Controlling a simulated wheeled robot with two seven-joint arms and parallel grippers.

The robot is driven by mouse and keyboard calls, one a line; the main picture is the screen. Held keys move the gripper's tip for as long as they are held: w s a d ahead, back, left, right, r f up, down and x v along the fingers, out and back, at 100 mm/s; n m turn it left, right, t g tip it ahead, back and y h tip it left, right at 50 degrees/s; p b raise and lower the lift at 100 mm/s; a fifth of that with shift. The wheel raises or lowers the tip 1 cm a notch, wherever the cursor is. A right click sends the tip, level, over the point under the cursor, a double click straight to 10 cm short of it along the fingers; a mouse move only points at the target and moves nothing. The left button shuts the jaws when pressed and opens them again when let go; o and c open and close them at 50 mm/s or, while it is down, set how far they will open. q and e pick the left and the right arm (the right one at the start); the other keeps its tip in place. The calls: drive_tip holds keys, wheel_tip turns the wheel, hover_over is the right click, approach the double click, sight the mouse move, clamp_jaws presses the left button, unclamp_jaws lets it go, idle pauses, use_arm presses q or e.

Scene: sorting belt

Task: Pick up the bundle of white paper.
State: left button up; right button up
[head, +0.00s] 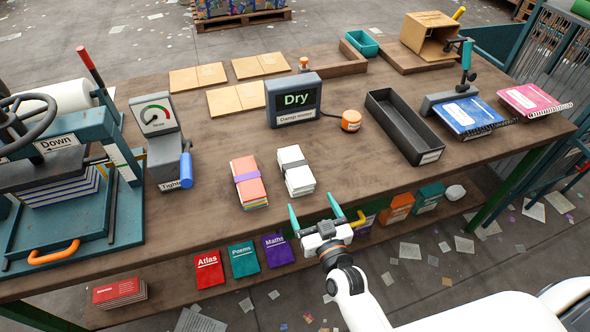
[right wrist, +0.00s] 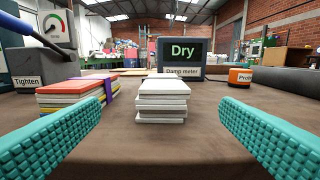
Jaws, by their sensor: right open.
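The bundle of white paper (head: 300,181) lies on the wooden bench, with a dark grey band around its middle. In the right wrist view the white bundle (right wrist: 163,101) is straight ahead, between the two teal fingers and beyond their tips. My right gripper (head: 327,214) is open and empty at the bench's front edge, just in front of the bundle and apart from it. My left gripper is in neither view.
A red-orange bundle (head: 249,191) with a purple band lies close left of the white one. The damp meter (head: 294,100) reading "Dry" stands behind. A black tray (head: 405,127) is to the right. Books lie on a lower shelf under the front edge.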

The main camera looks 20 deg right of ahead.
sight(298, 171)
drive_tip(key=w, duration=0.7)
drive_tip(key=shift+p, duration=0.35)
drive_tip(key=w, duration=0.5)
drive_tip(key=shift+w+p, duration=0.1)
drive_tip(key=shift+p, duration=0.25)
drive_tip(key=c, duration=1.1)
drive_tip(key=shift+r, duration=0.1)
drive_tip(key=shift+c, duration=0.7)
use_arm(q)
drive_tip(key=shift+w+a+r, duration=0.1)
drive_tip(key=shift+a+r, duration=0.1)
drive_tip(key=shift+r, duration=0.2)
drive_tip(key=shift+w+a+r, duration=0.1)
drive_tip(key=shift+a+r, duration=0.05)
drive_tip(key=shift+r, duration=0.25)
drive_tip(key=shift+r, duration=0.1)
use_arm(e)
drive_tip(key=shift+r, duration=0.15)
